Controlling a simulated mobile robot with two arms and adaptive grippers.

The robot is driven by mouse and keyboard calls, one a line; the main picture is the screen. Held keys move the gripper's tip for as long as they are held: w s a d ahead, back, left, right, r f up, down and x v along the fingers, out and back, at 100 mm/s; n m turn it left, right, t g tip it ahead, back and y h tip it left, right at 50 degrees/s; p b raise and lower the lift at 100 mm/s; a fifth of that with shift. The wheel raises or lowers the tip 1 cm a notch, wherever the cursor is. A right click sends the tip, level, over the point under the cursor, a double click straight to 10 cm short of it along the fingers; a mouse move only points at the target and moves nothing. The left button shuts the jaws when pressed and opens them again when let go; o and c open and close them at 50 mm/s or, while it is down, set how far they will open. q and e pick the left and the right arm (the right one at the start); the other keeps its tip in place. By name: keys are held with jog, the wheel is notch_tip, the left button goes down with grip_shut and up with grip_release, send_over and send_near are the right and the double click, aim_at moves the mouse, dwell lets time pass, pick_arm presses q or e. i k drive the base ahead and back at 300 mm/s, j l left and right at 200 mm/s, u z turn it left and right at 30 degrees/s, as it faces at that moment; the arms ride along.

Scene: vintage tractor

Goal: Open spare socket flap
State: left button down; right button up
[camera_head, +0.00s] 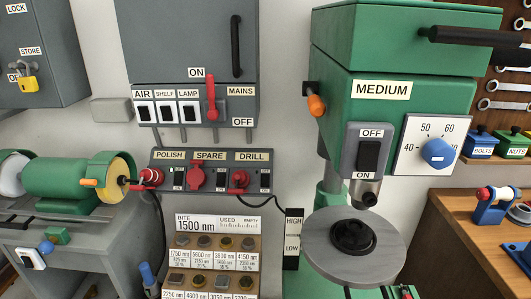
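The spare socket is the middle one on a dark grey socket strip (264,158) below the wall cabinet, under the label SPARE. Its red flap (195,177) covers the socket front and looks closed; the picture is too small to show a gap. To its left, a red plug (151,176) with a dark cable sits in the POLISH socket. To its right, a red plug (238,180) with a dark cable sits in the DRILL socket. Neither of my grippers shows in the head view.
A green drill press (340,60) with a round grey table (320,250) stands to the right. A green polisher (65,185) stands to the left. Above the strip are several switches, including a red mains lever (211,100). A rack of bits (212,262) stands below. Cables hang beside it.

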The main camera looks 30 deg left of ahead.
aim_at(196, 176)
jog(key=u, duration=1.55)
